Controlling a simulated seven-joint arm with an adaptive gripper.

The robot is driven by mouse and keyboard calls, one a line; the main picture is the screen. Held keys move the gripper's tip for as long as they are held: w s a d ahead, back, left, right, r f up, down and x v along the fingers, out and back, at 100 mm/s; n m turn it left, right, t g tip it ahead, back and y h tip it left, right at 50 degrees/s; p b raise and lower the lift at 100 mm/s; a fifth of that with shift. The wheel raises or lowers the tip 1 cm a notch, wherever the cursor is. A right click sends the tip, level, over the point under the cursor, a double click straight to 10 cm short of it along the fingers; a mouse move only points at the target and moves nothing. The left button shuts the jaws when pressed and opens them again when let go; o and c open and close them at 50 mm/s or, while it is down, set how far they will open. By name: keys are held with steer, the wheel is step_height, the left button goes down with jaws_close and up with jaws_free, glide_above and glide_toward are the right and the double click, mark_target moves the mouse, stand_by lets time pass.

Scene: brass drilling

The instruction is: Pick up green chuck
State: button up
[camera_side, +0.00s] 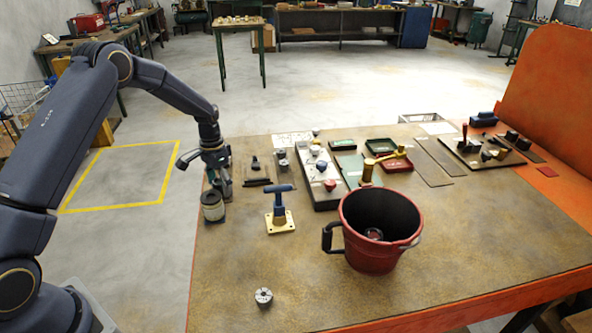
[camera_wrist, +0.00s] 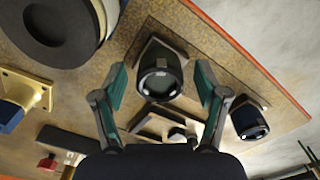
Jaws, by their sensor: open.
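In the wrist view a dark, greenish cylindrical chuck (camera_wrist: 161,78) sits on a small block on the worktable. My gripper (camera_wrist: 161,68) is open, with one teal-padded finger on each side of it and a visible gap to each. In the side view my gripper (camera_side: 222,186) points down low over the table's left edge. There I cannot make out the chuck; the gripper seems to cover it.
A dark-blue cylinder (camera_wrist: 250,119) stands right of the fingers in the wrist view. A dark-lidded jar (camera_side: 212,206), blue T-handle (camera_side: 280,203), red bucket (camera_side: 370,250) and loose metal chuck (camera_side: 263,297) stand nearby. The table's front left is mostly clear.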

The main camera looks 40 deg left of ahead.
steer(key=shift+f, duration=0.1)
steer(key=shift+c, duration=0.3)
jaws_close()
stand_by(0.4)
